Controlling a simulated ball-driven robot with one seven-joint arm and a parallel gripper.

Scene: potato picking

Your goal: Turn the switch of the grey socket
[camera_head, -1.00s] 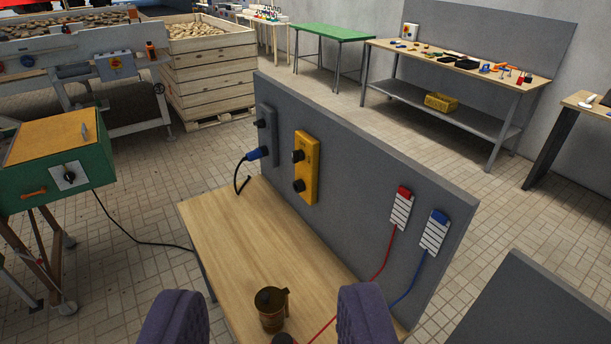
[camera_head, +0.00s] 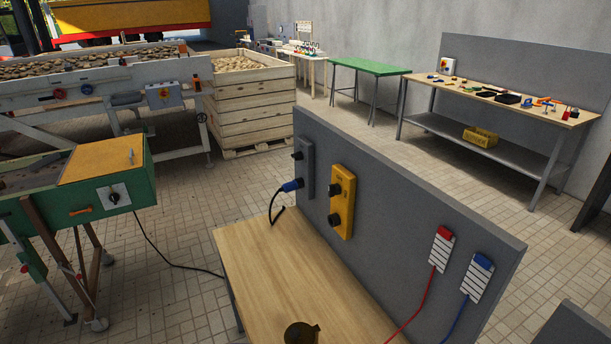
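The grey socket (camera_head: 308,165) is mounted at the left end of the grey upright panel above the wooden table. A dark round knob (camera_head: 297,156), which looks like its switch, sticks out near its top. A blue plug (camera_head: 292,185) sits at its lower part, with a short black cable hanging down from it. I cannot read the knob's position at this size. To its right, a yellow socket (camera_head: 342,200) with two dark knobs is on the same panel. My gripper is out of the picture now.
The wooden table (camera_head: 270,270) is mostly clear, with a brown mug (camera_head: 301,334) cut off at the bottom edge. Red (camera_head: 441,248) and blue (camera_head: 478,276) labelled units with cables hang at the panel's right. A green machine (camera_head: 110,185) stands left.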

